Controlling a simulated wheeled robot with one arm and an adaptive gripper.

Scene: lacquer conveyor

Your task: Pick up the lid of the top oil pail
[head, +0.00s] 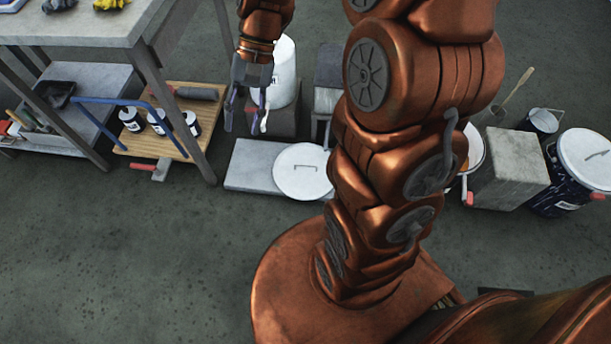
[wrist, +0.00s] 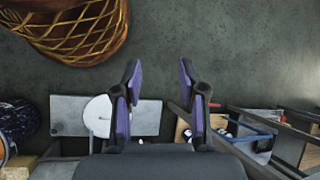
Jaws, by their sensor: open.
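My gripper (head: 246,122) hangs fingers down, open and empty, left of my arm in the head view; its two purple-padded fingers (wrist: 160,78) stand apart in the wrist view. A round white lid with a bar handle (head: 303,174) rests at the right end of a low grey slab (head: 250,168), right of and below my gripper in the head view. This lid also shows in the wrist view (wrist: 98,116), left of the fingers. A dark blue pail (head: 570,185) with a white handled lid (head: 588,155) stands at the far right. I cannot tell which is the top pail.
A white pail (head: 285,78) stands on a dark block behind my gripper. A workbench (head: 80,32) and a wooden board (head: 165,100) with small cans are left. A grey block (head: 508,172) and small bucket (head: 541,121) stand right. Floor in front is clear.

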